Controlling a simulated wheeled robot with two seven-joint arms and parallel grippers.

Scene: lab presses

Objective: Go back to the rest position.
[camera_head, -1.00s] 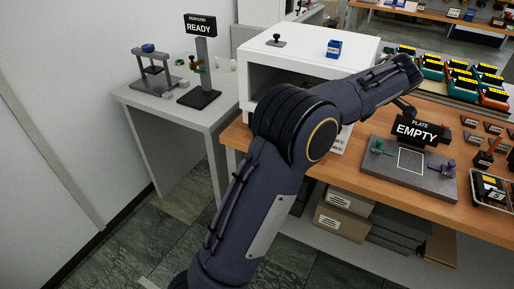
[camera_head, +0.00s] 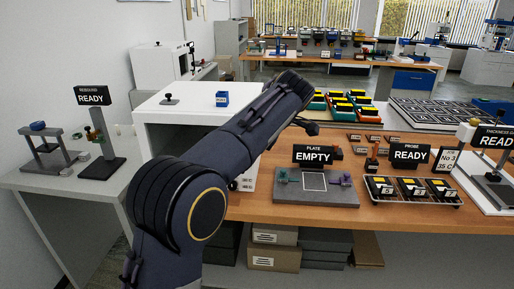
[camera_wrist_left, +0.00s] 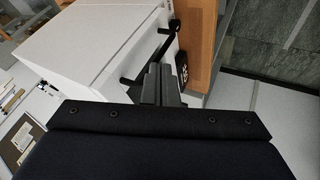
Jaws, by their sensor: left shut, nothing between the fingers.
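My left arm comes in from the bottom left in the head view and reaches up to the right, over the bench in front of the white box (camera_head: 180,108). The far end of the arm hides most of my left gripper there. In the left wrist view my left gripper (camera_wrist_left: 160,72) has its dark fingers together with nothing between them. The white box (camera_wrist_left: 75,45) lies beside the fingers in that view. My right gripper is not in either view.
The wooden bench (camera_head: 400,212) carries a grey plate fixture (camera_head: 290,190) marked EMPTY, a probe rack (camera_head: 375,195) and several coloured blocks (camera_head: 350,105). A READY stand (camera_head: 100,165) is on the grey side table (camera_head: 60,183) at left. Boxes (camera_head: 275,257) sit below the bench.

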